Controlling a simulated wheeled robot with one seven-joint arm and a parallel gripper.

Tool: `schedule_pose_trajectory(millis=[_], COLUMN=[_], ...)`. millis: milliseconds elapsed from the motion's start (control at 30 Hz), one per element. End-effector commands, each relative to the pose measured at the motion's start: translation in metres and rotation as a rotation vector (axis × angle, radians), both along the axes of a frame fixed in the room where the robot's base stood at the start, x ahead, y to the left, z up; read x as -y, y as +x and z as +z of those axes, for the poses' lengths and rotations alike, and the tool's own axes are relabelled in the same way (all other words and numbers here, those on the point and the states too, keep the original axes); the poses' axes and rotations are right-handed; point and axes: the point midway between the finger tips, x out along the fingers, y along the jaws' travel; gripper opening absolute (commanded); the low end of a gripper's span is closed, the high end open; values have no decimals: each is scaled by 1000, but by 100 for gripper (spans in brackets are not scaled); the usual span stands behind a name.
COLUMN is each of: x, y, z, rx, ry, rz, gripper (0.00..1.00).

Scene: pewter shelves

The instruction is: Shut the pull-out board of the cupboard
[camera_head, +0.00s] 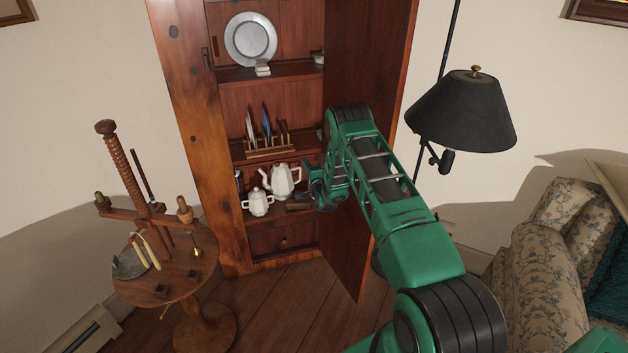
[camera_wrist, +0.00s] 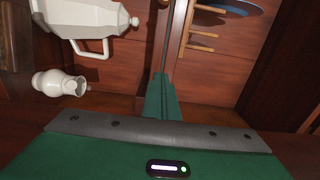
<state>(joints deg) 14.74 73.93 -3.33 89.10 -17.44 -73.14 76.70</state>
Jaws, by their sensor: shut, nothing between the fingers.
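The cupboard (camera_head: 188,130) stands open, with its tall door (camera_head: 352,60) swung out to the right. My gripper (camera_head: 308,184) is in front of its lower shelves, beside the white teapot (camera_head: 281,181). In the wrist view my green fingers (camera_wrist: 159,82) are together and empty, at or very near a thin wooden shelf edge (camera_wrist: 163,40). Contact cannot be told. This edge lies between the teapot's compartment and the plate rack's. A lower board (camera_head: 238,221) bears the white pots. I cannot tell which board pulls out or how far it stands out; my arm hides part of the front.
A rack with plates (camera_head: 268,151) stands above the teapot. A smaller white pot (camera_head: 257,203) is beside it. A round wooden table (camera_head: 180,275) stands left, a black lamp (camera_head: 464,110) and flowered sofa (camera_head: 545,270) right. Floor (camera_head: 275,300) is clear before the cupboard.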

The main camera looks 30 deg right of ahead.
Motion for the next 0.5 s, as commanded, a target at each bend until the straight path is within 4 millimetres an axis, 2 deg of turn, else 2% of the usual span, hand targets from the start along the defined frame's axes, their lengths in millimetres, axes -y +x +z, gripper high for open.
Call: schedule_pose_trajectory(millis=[300,500], x=[-13,-19], y=[-66,-93], z=[-2,-2], rx=[-6,-4], ry=[1,1], rz=[1,1], gripper=[0,0])
